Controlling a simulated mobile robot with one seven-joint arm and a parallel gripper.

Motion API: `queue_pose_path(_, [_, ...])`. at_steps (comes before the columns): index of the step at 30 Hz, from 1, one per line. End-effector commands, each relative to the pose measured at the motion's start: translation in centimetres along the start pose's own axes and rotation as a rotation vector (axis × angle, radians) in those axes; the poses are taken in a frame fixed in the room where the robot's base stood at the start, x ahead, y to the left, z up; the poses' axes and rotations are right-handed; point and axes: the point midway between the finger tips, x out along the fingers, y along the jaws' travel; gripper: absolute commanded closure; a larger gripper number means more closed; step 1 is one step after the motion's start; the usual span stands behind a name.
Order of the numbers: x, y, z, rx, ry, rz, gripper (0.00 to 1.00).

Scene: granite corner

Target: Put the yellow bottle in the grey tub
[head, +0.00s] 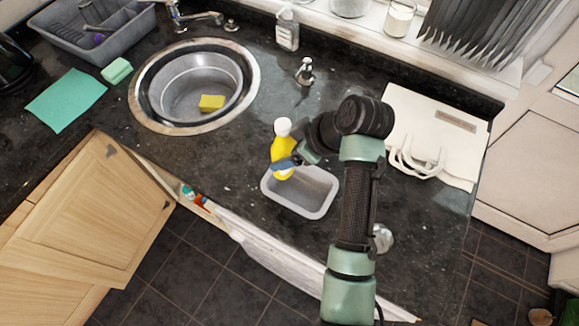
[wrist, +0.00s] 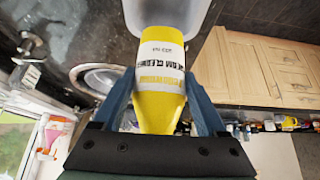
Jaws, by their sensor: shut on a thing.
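The yellow bottle (head: 282,152) with a white cap is upright in the head view, over the left part of the grey tub (head: 322,206). My gripper (head: 291,162) is shut on the bottle's side. In the wrist view the yellow bottle (wrist: 160,90) lies between the two blue fingers of my gripper (wrist: 160,100), its label readable in part. The grey tub (wrist: 165,14) shows beyond the bottle's far end. The tub is otherwise empty in the head view. I cannot tell whether the bottle's base touches the tub floor.
A round sink (head: 193,87) with a yellow sponge (head: 211,103) lies to the left. A soap bottle (head: 287,31) stands at the back.

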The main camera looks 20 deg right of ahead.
Motion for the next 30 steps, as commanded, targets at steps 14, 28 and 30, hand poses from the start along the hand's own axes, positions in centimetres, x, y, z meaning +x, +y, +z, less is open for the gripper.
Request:
queue_pose_path(14, [5.0, 0.1, 3.1, 0.001, 0.002, 0.002, 1.0])
queue_pose_path(28, [6.3, 0.1, 3.9, -0.001, 0.003, 0.005, 1.0])
queue_pose_path(30, [6.5, 0.1, 4.0, -0.001, 0.003, 0.005, 1.0])
